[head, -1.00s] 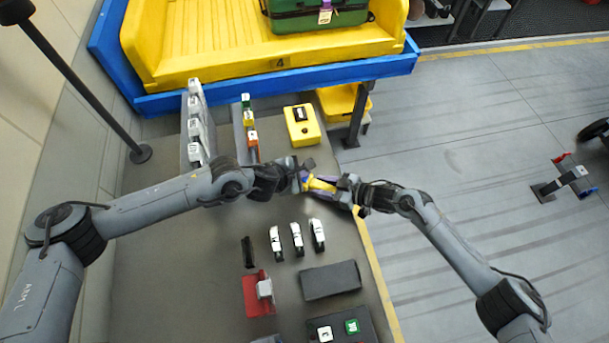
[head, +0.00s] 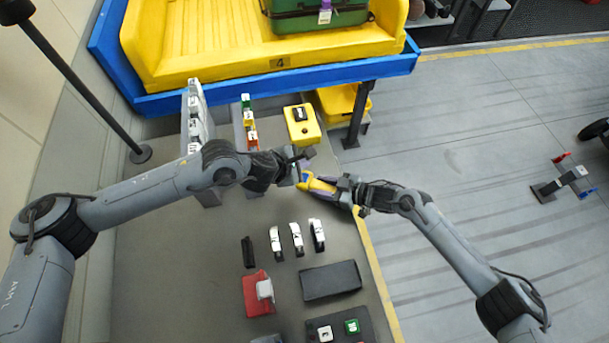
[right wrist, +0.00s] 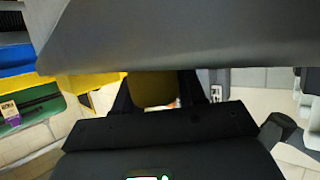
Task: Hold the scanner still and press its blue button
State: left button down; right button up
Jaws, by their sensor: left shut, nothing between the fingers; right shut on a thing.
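My left gripper (head: 302,160) is shut and empty, just above and left of the scanner in the head view. Whether its tips touch the scanner I cannot tell.
A yellow box with a black top piece (head: 302,125) stands behind the grippers. Several white-and-black items (head: 297,239), a red holder (head: 258,293) and a dark flat block (head: 330,280) lie in front. A blue-edged yellow tray (head: 270,80) spans the back. The bench's left middle is clear.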

dwell(0.3)
jog(key=o, duration=1.3)
